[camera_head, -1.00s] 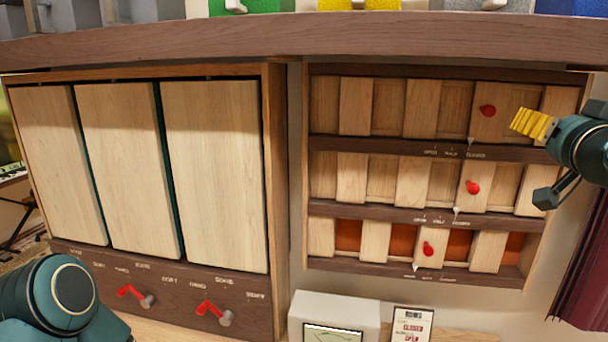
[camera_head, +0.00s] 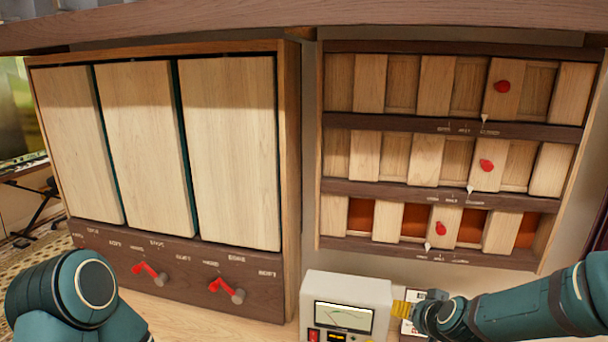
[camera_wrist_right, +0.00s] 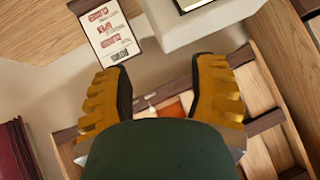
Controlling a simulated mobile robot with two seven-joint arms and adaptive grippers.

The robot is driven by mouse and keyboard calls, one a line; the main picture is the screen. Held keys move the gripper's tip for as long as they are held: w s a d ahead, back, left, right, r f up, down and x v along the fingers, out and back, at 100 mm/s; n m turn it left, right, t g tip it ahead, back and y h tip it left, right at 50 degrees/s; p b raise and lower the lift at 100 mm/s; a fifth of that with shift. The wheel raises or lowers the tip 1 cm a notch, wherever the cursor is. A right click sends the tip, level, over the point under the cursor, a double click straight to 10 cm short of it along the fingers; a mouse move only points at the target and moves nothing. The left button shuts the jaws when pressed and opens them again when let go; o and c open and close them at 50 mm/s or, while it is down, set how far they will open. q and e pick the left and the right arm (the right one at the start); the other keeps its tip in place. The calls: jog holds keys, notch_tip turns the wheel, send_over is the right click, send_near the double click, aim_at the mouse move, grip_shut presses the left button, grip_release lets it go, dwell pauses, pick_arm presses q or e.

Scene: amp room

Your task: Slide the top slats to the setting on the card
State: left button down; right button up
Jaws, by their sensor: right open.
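The top slats (camera_head: 436,84) are a row of pale wooden slats with a red knob (camera_head: 502,86) at right of centre. Their white pointer (camera_head: 484,118) stands near the rightmost label of the row. The card (camera_wrist_right: 110,32) is white with red and dark print, tilted and too small to read surely. In the head view it is mostly hidden behind my right gripper (camera_head: 415,306). My right gripper is open and empty, low and well below the top slats; its yellow fingers also show in the wrist view (camera_wrist_right: 160,92). My left gripper is out of view.
Middle slats (camera_head: 428,160) and bottom slats (camera_head: 388,222), each with a red knob, sit below. A white meter box (camera_head: 345,290) stands left of my right gripper. A cabinet with three tall panels (camera_head: 145,150) and red levers is at left. A shelf overhangs above.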

jog(key=s+a+f+g+y+b, duration=0.1)
jog(key=s+a+f+g, duration=0.1)
jog(key=s+a+f, duration=0.2)
jog(key=s+a+f+n+g+y+b, duration=0.1)
jog(key=s+a+f+g, duration=0.2)
jog(key=s+f, duration=0.7)
jog(key=s+a+f+n+g+y+b, duration=0.1)
jog(key=s+a+f+g, duration=0.1)
jog(key=s+a+f, duration=0.5)
notch_tip(320, 180, down, 6)
jog(key=shift+s+a+f, duration=0.2)
jog(key=shift+a+f, duration=0.05)
